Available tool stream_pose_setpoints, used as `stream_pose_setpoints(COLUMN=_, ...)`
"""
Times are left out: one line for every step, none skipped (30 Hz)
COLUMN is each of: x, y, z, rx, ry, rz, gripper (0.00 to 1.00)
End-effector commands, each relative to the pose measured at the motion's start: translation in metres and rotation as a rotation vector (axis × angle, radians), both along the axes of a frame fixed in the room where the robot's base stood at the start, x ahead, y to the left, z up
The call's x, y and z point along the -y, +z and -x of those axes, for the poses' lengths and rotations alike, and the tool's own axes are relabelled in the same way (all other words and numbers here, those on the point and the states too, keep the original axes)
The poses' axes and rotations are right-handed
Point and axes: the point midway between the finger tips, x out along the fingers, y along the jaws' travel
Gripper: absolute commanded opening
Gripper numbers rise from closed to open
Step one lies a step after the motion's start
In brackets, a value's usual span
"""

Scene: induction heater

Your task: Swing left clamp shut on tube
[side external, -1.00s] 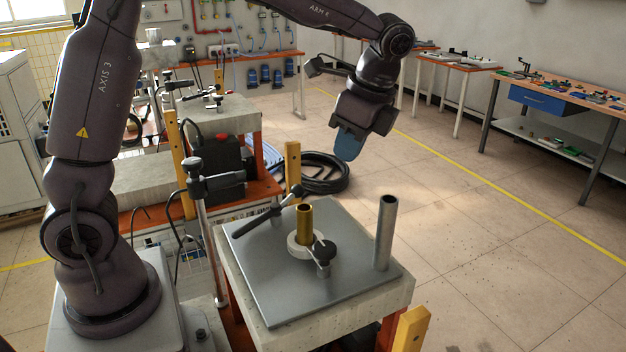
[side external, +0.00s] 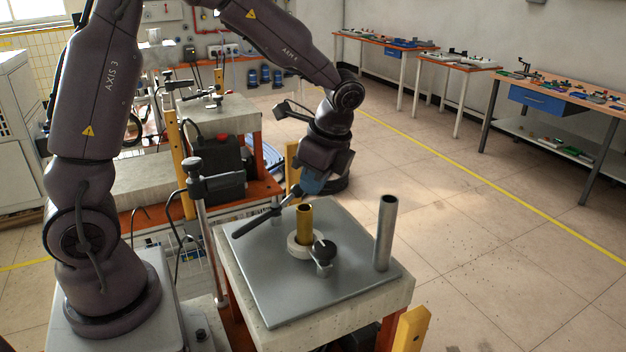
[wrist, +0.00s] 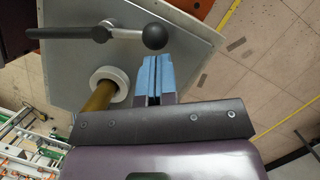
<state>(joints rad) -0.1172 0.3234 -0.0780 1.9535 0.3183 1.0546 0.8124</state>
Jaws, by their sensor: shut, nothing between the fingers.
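The brass tube (side external: 304,222) stands upright in a pale ring (side external: 302,246) on the steel plate. The tube (wrist: 98,98) and ring (wrist: 110,82) also show in the wrist view. The left clamp lever (side external: 256,222) lies behind and left of the tube, with a black handle at one end; its ball knob (wrist: 155,36) shows in the wrist view, apart from the tube. A second black knob (side external: 323,250) sits at the tube's front right. My gripper (side external: 311,184) is shut and empty, its blue fingers (wrist: 152,76) close by the ball knob; contact cannot be told.
A grey upright pipe (side external: 386,232) stands on the plate's right side. A metal post (side external: 203,230) rises left of the plate (side external: 275,290). A yellow upright (side external: 293,165) stands behind. The floor to the right is clear.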

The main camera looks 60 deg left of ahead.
Motion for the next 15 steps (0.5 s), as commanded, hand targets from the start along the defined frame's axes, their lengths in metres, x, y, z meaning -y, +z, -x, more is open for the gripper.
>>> stream_pose_setpoints(x=0.0001, y=0.0001, z=-0.0001, rx=0.0, ry=0.0, rz=0.0, gripper=0.0)
stream_pose_setpoints(x=0.0001, y=0.0001, z=-0.0001, rx=0.0, ry=0.001, rz=0.0, gripper=0.0)
stream_pose_setpoints(x=0.0, y=0.0001, z=-0.0001, rx=0.0, ry=0.002, rz=0.0, gripper=0.0)
stream_pose_setpoints(x=-0.0002, y=0.0001, z=-0.0001, rx=0.0, ry=0.004, rz=0.0, gripper=0.0)
stream_pose_setpoints(x=-0.0005, y=0.0001, z=-0.0002, rx=0.0, ry=0.007, rz=0.0, gripper=0.0)
stream_pose_setpoints(x=-0.0009, y=0.0001, z=-0.0002, rx=0.0, ry=0.014, rz=0.0, gripper=0.0)
stream_pose_setpoints(x=-0.0014, y=0.0001, z=-0.0002, rx=0.0, ry=0.02, rz=0.0, gripper=0.0)
stream_pose_setpoints(x=-0.0019, y=0.0, z=-0.0002, rx=0.0, ry=0.027, rz=0.0, gripper=0.0)
stream_pose_setpoints(x=-0.0027, y=0.0, z=-0.0003, rx=0.0, ry=0.038, rz=0.0, gripper=0.0)
stream_pose_setpoints(x=-0.0033, y=0.0, z=-0.0003, rx=-0.001, ry=0.045, rz=0.0, gripper=0.0)
stream_pose_setpoints(x=-0.0036, y=0.0, z=-0.0002, rx=0.0, ry=0.05, rz=0.0, gripper=0.0)
stream_pose_setpoints(x=-0.0038, y=0.0, z=-0.0001, rx=0.0, ry=0.056, rz=0.0, gripper=0.0)
stream_pose_setpoints(x=-0.0041, y=0.0001, z=-0.0002, rx=-0.001, ry=0.059, rz=0.0, gripper=0.0)
stream_pose_setpoints(x=-0.0044, y=0.0001, z=-0.0001, rx=-0.001, ry=0.063, rz=-0.001, gripper=0.0)
stream_pose_setpoints(x=-0.0048, y=0.0, z=-0.0001, rx=-0.001, ry=0.069, rz=0.0, gripper=0.0)
